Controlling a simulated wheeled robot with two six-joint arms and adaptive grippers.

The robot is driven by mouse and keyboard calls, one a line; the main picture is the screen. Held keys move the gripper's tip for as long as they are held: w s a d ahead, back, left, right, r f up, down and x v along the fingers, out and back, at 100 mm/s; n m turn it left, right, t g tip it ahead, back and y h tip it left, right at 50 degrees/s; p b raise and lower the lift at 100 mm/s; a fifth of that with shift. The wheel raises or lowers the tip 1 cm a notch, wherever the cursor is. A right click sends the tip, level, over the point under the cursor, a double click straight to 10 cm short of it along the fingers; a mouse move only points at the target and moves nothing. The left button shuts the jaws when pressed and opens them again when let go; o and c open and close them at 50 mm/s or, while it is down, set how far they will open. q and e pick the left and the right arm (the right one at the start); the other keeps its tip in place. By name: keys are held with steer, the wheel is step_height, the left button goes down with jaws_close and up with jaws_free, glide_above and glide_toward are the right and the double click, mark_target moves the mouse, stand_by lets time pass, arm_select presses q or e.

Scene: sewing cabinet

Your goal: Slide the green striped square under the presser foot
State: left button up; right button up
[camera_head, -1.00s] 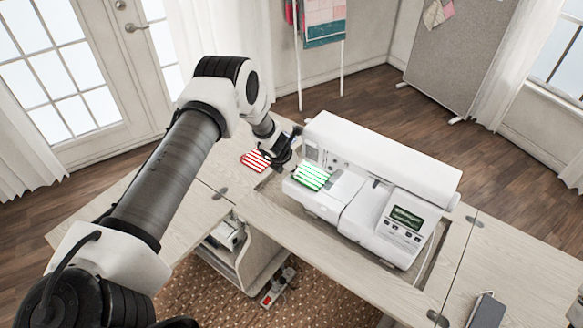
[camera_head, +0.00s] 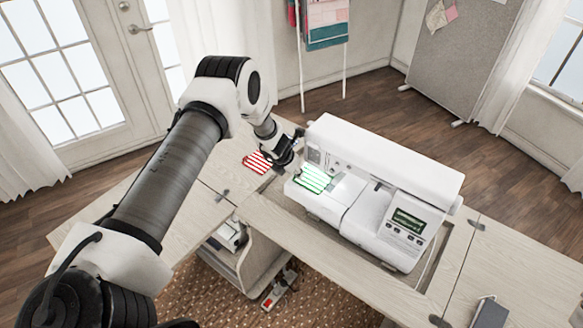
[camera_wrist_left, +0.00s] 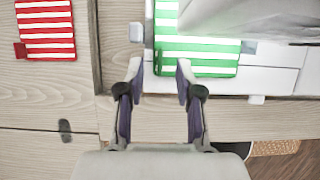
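The green striped square (camera_head: 314,179) lies on the white bed of the sewing machine (camera_head: 385,165), at its left end beside the machine head. In the left wrist view the green square (camera_wrist_left: 210,58) is partly covered by a pale machine part (camera_wrist_left: 245,18). I cannot make out the presser foot clearly. My left gripper (camera_head: 293,165) is at the left edge of the bed, close to the square. In the wrist view its two fingers (camera_wrist_left: 160,68) are apart, the right tip overlapping the square's near edge and the left tip just outside it. My right gripper is not in view.
A red striped square (camera_head: 257,162) lies on the wooden table left of the machine, also in the left wrist view (camera_wrist_left: 46,30). A dark phone-like object (camera_head: 489,312) lies on the right table part. The front table strip is clear.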

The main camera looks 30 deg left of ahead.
arm_select(q)
steer(key=v, duration=1.1)
steer(key=shift+r, duration=0.3)
steer(key=shift+s, duration=0.1)
